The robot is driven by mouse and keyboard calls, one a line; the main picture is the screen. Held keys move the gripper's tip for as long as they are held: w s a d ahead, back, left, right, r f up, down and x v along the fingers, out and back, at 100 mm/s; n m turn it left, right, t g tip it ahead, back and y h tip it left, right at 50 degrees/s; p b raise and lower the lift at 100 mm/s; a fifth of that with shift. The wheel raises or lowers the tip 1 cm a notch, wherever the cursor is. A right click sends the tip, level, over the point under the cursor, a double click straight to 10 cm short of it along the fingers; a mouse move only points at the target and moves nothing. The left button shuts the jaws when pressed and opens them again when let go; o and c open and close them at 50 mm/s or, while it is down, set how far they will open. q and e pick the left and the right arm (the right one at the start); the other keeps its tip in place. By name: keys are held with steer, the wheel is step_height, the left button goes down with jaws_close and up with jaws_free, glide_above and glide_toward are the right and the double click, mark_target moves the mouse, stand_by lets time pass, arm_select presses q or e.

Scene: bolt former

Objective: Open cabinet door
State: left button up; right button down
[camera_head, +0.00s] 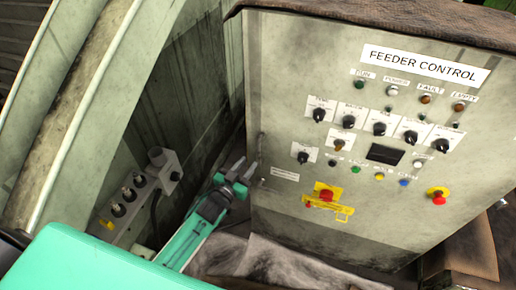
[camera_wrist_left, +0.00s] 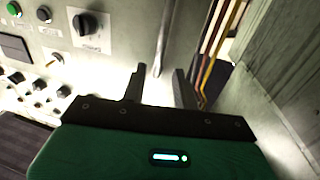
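The cabinet door (camera_head: 285,110) is the grey "FEEDER CONTROL" panel with knobs, lamps and buttons. It appears closed in the head view. My left gripper (camera_head: 246,167) is at its lower left edge, fingers pointing up. In the left wrist view my left gripper (camera_wrist_left: 159,88) has its two dark fingers apart with a gap between them. A thin upright handle-like bar (camera_wrist_left: 161,42) on the panel lines up with that gap, beyond the fingertips. Whether the fingers touch it cannot be told. My right gripper is in neither view.
A ribbed grey housing (camera_head: 185,90) stands left of the cabinet. A grey control box (camera_head: 125,205) with knobs is beside my left arm. A red knob on a yellow plate (camera_head: 326,195) is low on the panel. Coloured cables (camera_wrist_left: 215,45) run past the panel edge.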

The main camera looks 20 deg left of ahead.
mark_target(258, 152)
arm_select(q)
steer(key=p+x, duration=0.1)
steer(key=x, duration=0.7)
jaws_close()
